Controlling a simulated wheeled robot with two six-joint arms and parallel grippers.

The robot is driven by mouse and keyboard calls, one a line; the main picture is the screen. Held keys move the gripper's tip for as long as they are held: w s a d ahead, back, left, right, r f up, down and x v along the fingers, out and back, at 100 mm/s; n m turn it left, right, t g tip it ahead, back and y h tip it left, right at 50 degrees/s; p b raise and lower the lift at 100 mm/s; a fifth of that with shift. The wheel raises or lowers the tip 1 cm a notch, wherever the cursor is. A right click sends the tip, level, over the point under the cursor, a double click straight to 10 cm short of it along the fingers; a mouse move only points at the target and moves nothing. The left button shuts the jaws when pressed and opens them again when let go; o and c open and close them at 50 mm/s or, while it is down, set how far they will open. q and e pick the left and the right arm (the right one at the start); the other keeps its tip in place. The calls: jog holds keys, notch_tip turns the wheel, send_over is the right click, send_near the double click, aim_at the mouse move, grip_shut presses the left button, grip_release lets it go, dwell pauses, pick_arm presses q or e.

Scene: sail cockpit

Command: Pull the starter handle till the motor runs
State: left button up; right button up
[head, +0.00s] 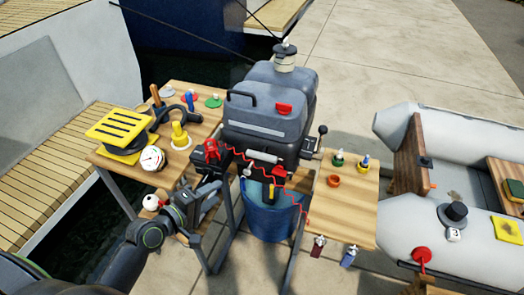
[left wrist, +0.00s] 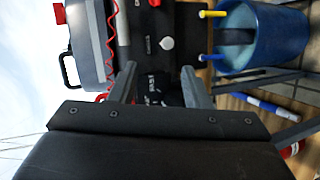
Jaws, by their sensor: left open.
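The grey outboard motor (head: 268,100) stands upright on a stand, with a dark front panel facing me. In the left wrist view the motor (left wrist: 88,45) lies sideways, with a white knob (left wrist: 167,43) and small white labels on its panel. My left gripper (head: 210,197) is open in front of the motor, low and left of its panel. In the left wrist view its two fingers (left wrist: 158,88) reach toward the panel, with dark parts seen between them and nothing clearly held. I cannot pick out the starter handle for certain. My right gripper is not in view.
A coiled red cord (head: 262,180) hangs across the motor's front. A blue bucket (head: 272,218) stands under it. A left wooden shelf (head: 183,165) carries a yellow block, a gauge and tools; a right shelf (head: 345,205) holds small caps. A grey inflatable boat (head: 375,232) lies right.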

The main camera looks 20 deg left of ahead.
aim_at(259, 157)
pick_arm(q)
notch_tip(259, 157, up, 5)
jog(key=d+n+t+h, duration=0.1)
jog(key=d+h, duration=0.1)
jog(key=x, duration=1.7)
jog(key=shift+w+a+f+p, duration=0.25)
jog(key=shift+w+a+p, duration=0.05)
jog(key=shift+w+p, duration=0.1)
jog(key=shift+c, duration=0.4)
jog(key=shift+s, duration=0.1)
grip_shut()
